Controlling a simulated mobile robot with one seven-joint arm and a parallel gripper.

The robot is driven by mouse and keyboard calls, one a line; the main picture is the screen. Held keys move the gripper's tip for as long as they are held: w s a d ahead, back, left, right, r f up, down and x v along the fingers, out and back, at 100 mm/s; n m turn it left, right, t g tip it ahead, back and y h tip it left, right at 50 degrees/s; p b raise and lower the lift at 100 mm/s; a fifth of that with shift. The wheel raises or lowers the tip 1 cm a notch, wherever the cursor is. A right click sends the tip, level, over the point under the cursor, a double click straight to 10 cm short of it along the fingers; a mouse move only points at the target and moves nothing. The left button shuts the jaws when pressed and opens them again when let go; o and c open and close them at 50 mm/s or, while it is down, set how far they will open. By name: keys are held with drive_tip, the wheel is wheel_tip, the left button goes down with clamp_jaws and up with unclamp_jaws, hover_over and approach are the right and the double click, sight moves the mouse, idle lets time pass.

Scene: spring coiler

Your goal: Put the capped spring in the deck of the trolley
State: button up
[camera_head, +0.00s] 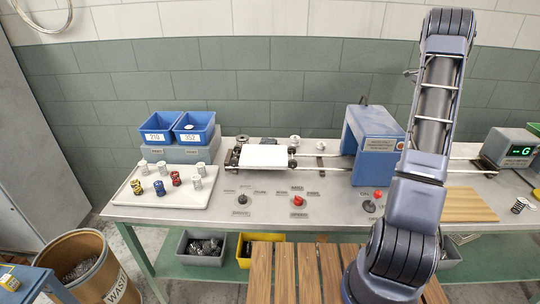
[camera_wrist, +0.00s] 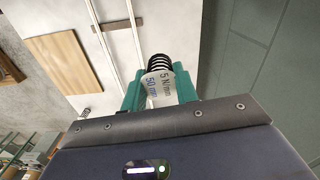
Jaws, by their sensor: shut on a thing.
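In the wrist view, my gripper (camera_wrist: 159,92) has its green fingers shut on a spring (camera_wrist: 157,63) with dark coils. A pale piece lettered "50 mm" and "5 N/mm" shows between the fingers, probably its cap. The fingers hide part of it. In the head view, my gripper and the held spring cannot be made out.
The blue machine (camera_head: 372,146) straddles the rails. A white tray (camera_head: 150,205) with several springs lies at the left, before two blue bins (camera_head: 178,128). A wooden board (camera_head: 468,204) and a spring (camera_head: 519,205) lie at the right.

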drive_tip(key=r, duration=0.4)
drive_tip(key=shift+w+a+r, duration=0.15)
drive_tip(key=shift+a+r, duration=0.15)
drive_tip(key=shift+r, duration=0.05)
drive_tip(key=w+a+n, duration=0.2)
drive_tip(key=a, duration=0.7)
drive_tip(key=w+a+n, duration=0.2)
drive_tip(key=a, duration=0.7)
drive_tip(key=n, duration=1.2)
hover_over(260, 156)
drive_tip(key=shift+n, duration=0.3)
drive_tip(key=shift+s+f, duration=0.1)
drive_tip(key=shift+f, duration=12.5)
